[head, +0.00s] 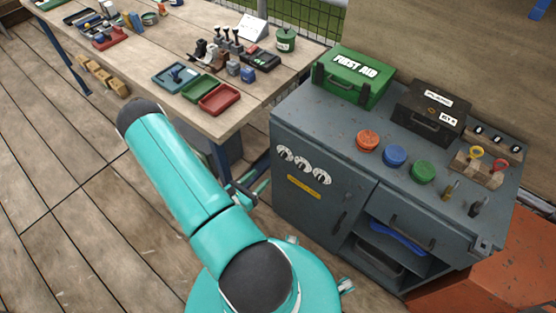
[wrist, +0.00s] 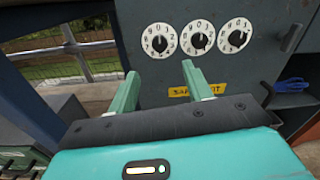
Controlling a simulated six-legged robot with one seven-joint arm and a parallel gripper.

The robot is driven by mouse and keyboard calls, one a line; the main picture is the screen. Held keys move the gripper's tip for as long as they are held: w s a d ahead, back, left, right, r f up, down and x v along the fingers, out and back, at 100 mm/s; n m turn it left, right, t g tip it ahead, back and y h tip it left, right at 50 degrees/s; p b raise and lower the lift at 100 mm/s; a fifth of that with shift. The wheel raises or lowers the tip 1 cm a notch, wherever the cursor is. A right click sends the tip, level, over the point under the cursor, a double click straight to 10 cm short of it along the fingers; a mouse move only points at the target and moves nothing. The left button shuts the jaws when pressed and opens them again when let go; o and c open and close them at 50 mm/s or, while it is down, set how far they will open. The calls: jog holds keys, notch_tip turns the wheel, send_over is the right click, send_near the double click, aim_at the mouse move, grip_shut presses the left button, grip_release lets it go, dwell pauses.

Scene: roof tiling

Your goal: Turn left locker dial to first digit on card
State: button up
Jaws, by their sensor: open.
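Three white locker dials with black knobs sit in a row on the grey cabinet's door. In the wrist view the left dial (wrist: 160,40) is just beyond my fingertips, roughly centred between them; the middle dial (wrist: 198,40) and right dial (wrist: 235,37) are to its right. The left dial also shows in the head view (head: 285,154). Its exact setting is too small to read surely. My gripper (wrist: 160,69) is open and empty, apparently short of the door. In the head view it is partly hidden behind my arm. A white card (head: 251,27) stands on the workbench; its writing is unreadable.
A yellow label (head: 304,187) is below the dials. The cabinet (head: 310,120) carries a green first aid box (head: 352,77), a dark box (head: 428,110), and coloured buttons. The workbench (head: 180,45) with trays and small parts stands left of the cabinet. Wooden floor (head: 60,160) is clear.

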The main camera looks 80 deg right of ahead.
aim_at(281, 156)
jog(key=x, duration=1.1)
jog(key=c, duration=1)
